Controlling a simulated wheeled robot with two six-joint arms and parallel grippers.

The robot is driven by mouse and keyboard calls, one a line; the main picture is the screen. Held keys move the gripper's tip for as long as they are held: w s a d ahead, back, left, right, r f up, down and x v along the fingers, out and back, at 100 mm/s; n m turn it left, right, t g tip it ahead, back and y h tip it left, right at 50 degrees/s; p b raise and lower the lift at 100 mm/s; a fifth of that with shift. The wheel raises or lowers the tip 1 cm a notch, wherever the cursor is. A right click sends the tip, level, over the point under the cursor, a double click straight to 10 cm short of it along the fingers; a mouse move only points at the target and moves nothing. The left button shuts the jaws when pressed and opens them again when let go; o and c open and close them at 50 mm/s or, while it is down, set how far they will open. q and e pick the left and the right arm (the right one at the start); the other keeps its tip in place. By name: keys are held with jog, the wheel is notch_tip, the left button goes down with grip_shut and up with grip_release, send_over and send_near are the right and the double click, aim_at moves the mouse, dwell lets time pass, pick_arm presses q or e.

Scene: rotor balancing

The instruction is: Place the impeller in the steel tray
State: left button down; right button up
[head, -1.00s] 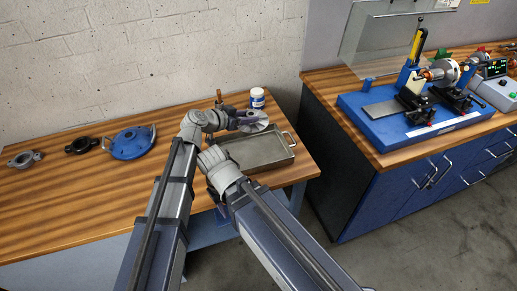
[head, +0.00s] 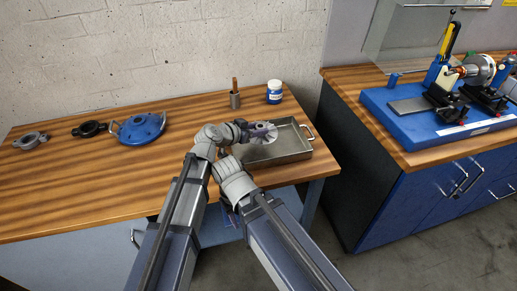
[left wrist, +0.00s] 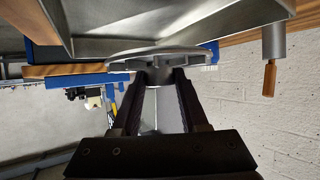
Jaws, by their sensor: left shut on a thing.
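The grey finned impeller (head: 263,134) is over the back left part of the steel tray (head: 290,156) in the head view. My left gripper (head: 245,131) is shut on its hub. In the left wrist view, the dark fingers (left wrist: 160,78) pinch the hub under the impeller's round disc (left wrist: 165,55), with the tray wall (left wrist: 180,20) close beside it. I cannot tell whether the impeller touches the tray. My right gripper (head: 228,212) is mostly hidden below its wrist, near the table's front edge.
A grey cup (head: 235,101) with a wooden-handled tool and a white-and-blue jar (head: 274,93) stand behind the tray. A blue housing (head: 140,129), a black clamp (head: 89,129) and a grey clamp (head: 30,141) lie left. A blue balancing machine (head: 430,118) stands on the right bench.

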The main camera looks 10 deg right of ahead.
aim_at(257, 149)
pick_arm(q)
jog(key=shift+f+b, duration=2.5)
jog(key=shift+f, duration=0.6)
pick_arm(e)
notch_tip(257, 149, down, 6)
pick_arm(q)
jog(key=shift+f, duration=0.1)
pick_arm(e)
jog(key=shift+f, duration=0.2)
pick_arm(q)
jog(key=shift+f, duration=0.15)
jog(key=shift+c, duration=2.2)
grip_release()
jog(key=shift+r, duration=0.3)
jog(key=p+v, duration=0.4)
jog(key=v, duration=0.6)
jog(key=shift+s+a+r+p, duration=0.1)
jog(key=shift+r+p, duration=0.05)
jog(key=shift+p, duration=0.2)
jog(key=shift+v, duration=0.8)
pick_arm(e)
jog(key=shift+r, duration=2.7)
